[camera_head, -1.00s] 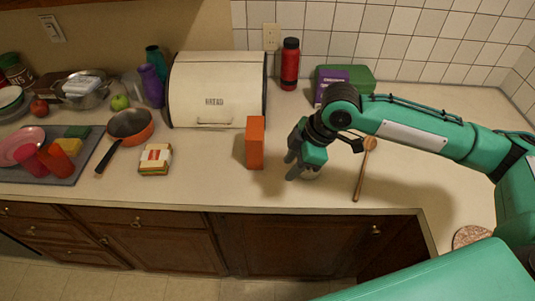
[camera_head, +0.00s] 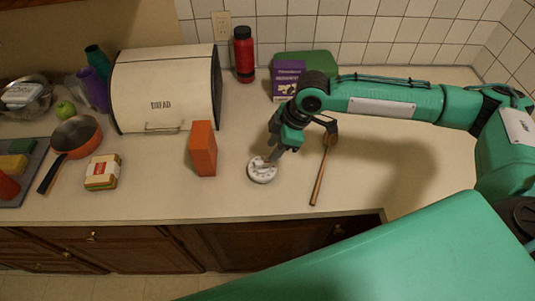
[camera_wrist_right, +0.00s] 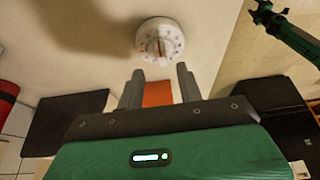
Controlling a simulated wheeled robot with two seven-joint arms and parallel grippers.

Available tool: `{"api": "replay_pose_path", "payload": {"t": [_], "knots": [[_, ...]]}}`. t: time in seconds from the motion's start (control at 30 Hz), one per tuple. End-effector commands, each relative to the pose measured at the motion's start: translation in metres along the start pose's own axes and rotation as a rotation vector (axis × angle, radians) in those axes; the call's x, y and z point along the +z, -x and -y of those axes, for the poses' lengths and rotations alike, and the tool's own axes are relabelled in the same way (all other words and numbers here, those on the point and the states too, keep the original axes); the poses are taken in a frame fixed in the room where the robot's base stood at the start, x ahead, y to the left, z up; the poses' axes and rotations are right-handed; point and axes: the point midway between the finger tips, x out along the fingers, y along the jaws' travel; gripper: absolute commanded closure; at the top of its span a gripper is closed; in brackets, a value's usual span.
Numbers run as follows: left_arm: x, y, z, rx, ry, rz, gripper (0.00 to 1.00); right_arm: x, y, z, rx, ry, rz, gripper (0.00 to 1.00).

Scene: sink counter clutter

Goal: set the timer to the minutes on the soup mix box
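The white round timer (camera_head: 262,171) lies on the counter, and its dial and marks face up in the right wrist view (camera_wrist_right: 160,42). The marks are too small to read. My right gripper (camera_head: 270,159) is over the timer's far edge in the head view. In the wrist view its two fingers (camera_wrist_right: 160,82) are apart with nothing gripped, just short of the dial. A purple box (camera_head: 287,78) with pale lettering stands at the back; I cannot read it. My left gripper (camera_wrist_right: 263,12) seems to show at the wrist view's upper right, too small to judge.
A plain orange box (camera_head: 203,149) stands left of the timer, and a wooden spoon (camera_head: 321,177) lies to its right. Behind are a bread box (camera_head: 160,92), a red bottle (camera_head: 244,55) and a green container (camera_head: 310,60). The counter in front of the timer is bare.

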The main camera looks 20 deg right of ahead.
Motion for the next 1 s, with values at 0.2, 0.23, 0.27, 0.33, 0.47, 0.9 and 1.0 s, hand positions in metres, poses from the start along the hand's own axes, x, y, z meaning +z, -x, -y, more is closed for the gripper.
{"api": "replay_pose_path", "payload": {"t": [0.2,0.23,0.27,0.33,0.47,0.9,1.0], "knots": [[-0.001,0.010,0.000,0.000,0.000,0.000,0.40,-0.001,-0.038,0.001,-0.002,0.000,0.000,0.64],[-0.001,0.011,0.000,0.000,0.000,0.000,0.40,-0.001,-0.041,0.001,-0.002,-0.001,0.000,0.64],[-0.001,0.011,0.000,0.000,0.000,0.000,0.40,-0.001,-0.045,0.001,-0.002,-0.001,0.000,0.64],[-0.002,0.012,0.000,0.000,0.000,0.000,0.40,0.000,-0.051,0.001,-0.001,0.000,0.000,0.64],[-0.002,0.012,0.000,0.000,0.000,0.000,0.40,0.000,-0.056,0.000,0.000,0.000,0.000,0.64],[-0.002,0.012,0.000,0.001,0.000,-0.001,0.40,0.000,-0.057,0.000,0.000,0.000,0.000,1.00],[-0.002,0.012,0.000,0.001,0.000,-0.001,0.40,0.000,-0.057,0.000,0.000,0.000,0.000,1.00]]}}
